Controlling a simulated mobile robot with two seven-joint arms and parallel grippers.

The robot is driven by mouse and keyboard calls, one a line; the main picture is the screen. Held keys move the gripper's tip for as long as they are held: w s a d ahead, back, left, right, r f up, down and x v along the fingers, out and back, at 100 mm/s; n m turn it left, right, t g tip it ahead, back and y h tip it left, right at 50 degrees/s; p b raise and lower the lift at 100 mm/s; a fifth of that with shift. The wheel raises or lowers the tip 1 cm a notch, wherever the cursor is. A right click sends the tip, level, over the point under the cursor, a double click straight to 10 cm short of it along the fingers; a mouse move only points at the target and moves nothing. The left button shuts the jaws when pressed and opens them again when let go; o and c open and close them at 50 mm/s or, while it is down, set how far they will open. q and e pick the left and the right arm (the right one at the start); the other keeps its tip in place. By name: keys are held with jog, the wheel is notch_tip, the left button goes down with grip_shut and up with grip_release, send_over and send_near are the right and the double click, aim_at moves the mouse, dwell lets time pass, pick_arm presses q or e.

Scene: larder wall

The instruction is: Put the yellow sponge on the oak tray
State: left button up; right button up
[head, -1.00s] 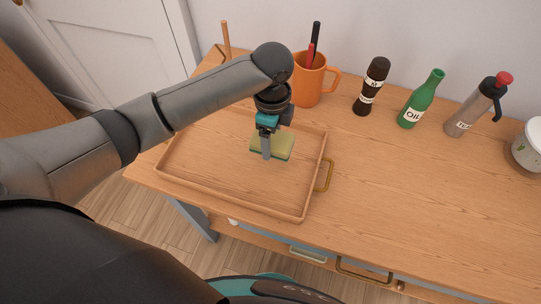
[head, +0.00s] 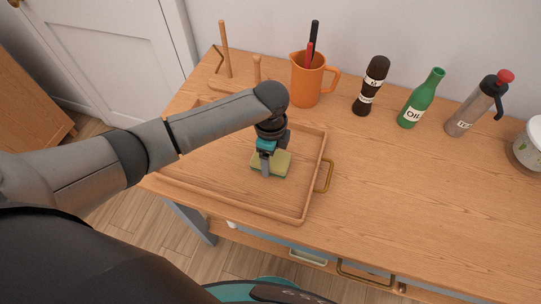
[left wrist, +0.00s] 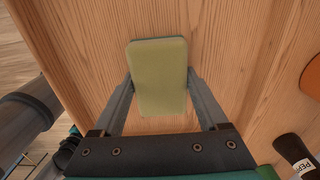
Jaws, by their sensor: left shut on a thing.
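The yellow sponge (head: 281,160) has a yellow top and a dark green underside. My left gripper (head: 266,167) is shut on it, and the sponge is over the right part of the oak tray (head: 300,206). The tray has a low rim and a brass handle on its right side. In the left wrist view the sponge (left wrist: 159,75) sits between the two fingers (left wrist: 160,88), with wood grain beneath it. I cannot tell for sure whether its underside touches the tray floor. My right gripper does not show.
Behind the tray stand an orange jug (head: 309,82) with utensils and a wooden peg stand (head: 225,50). A dark mill (head: 371,88), a green oil bottle (head: 420,100), a grey flask (head: 474,108) and a white pot (head: 529,146) line the back. The counter right of the tray is clear.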

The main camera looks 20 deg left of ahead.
aim_at(271, 158)
pick_arm(q)
jog(key=o, duration=1.2)
notch_tip(271, 158, up, 12)
jog(key=shift+r+p, duration=0.1)
jog(key=shift+p, duration=0.9)
